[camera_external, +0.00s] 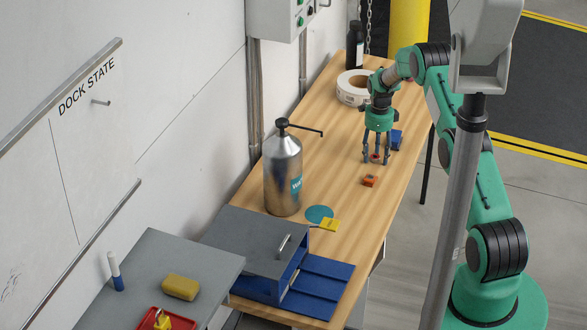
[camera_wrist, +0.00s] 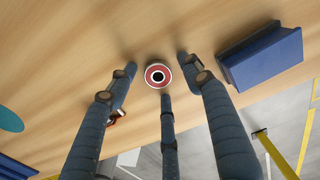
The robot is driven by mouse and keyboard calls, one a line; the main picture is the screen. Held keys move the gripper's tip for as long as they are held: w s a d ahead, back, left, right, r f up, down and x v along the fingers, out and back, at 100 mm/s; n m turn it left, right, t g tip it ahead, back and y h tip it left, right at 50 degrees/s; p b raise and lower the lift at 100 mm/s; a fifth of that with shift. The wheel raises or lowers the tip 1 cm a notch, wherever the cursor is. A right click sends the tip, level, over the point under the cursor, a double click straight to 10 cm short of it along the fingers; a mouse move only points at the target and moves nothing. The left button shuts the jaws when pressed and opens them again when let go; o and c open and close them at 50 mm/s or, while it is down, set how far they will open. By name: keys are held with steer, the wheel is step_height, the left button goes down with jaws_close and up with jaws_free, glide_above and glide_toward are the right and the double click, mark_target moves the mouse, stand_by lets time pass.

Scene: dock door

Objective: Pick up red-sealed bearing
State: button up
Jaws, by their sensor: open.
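The red-sealed bearing (camera_external: 376,157) lies flat on the wooden bench, between the fingertips of my gripper (camera_external: 377,160). In the wrist view the bearing (camera_wrist: 158,76) is a small ring with a red face, a metal rim and a dark centre. My three-fingered gripper (camera_wrist: 158,70) is open around it, with one finger to the left, one to the right and one below in the picture. Gaps show between the left and right fingertips and the bearing; whether the lower finger touches it I cannot tell.
A blue block (camera_external: 397,140) stands close beside my gripper. An orange part (camera_external: 370,180) lies just in front. A metal pump bottle (camera_external: 283,175), a tape roll (camera_external: 354,87) and a blue drawer box (camera_external: 262,250) are also on the bench. Bare wood lies left of my gripper.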

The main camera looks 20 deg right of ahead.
stand_by(0.3)
steer(key=c, duration=1.2)
steer(key=shift+r, duration=0.15)
steer(key=shift+r, duration=0.9)
steer(key=shift+s+r+p, duration=0.15)
steer(key=shift+r+p, duration=0.25)
steer(key=shift+r, duration=0.5)
steer(key=s+a, duration=0.1)
steer(key=s, duration=0.4)
steer(key=s+a+p, duration=0.1)
steer(key=s, duration=0.4)
steer(key=s+a+r, duration=0.1)
steer(key=s, duration=0.4)
steer(key=shift+s+r, duration=0.1)
steer(key=shift+s, duration=0.1)
